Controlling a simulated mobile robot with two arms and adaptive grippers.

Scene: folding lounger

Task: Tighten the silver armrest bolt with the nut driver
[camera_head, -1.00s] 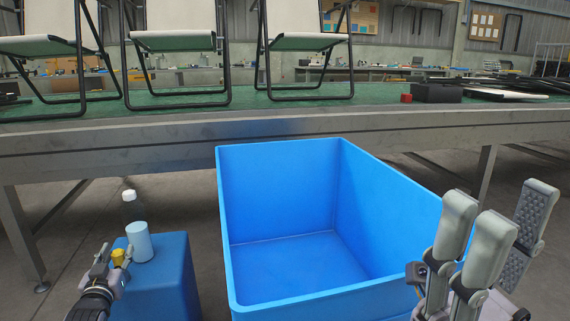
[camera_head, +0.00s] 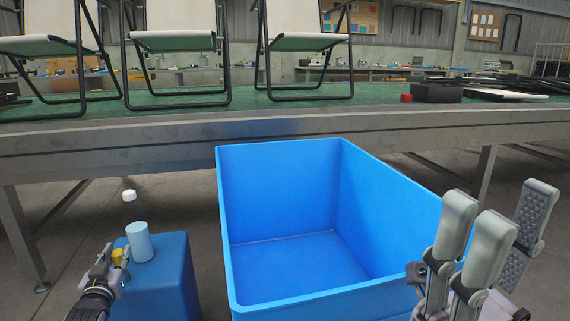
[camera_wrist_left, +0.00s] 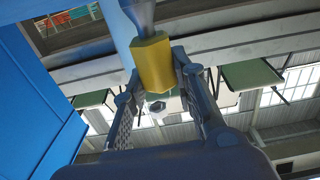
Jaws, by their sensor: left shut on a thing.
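My left gripper (camera_head: 113,256) is at the lower left in the head view, beside a blue block. It is shut on a yellow piece (camera_head: 120,257), which the left wrist view shows as a faceted yellow block (camera_wrist_left: 153,62) with a grey-blue shaft above it. I cannot tell for sure that this is the nut driver. A small silver hex-shaped piece (camera_wrist_left: 156,107) shows between the fingers in the wrist view; I cannot tell whether it is the armrest bolt. My right gripper (camera_head: 506,210) is at the lower right, fingers spread, open and empty, over the bin's right side.
A large empty blue bin (camera_head: 350,170) stands in the middle, before the long workbench (camera_head: 400,128). Folding loungers (camera_head: 175,40) stand on the bench. A black box (camera_head: 436,93) lies at bench right.

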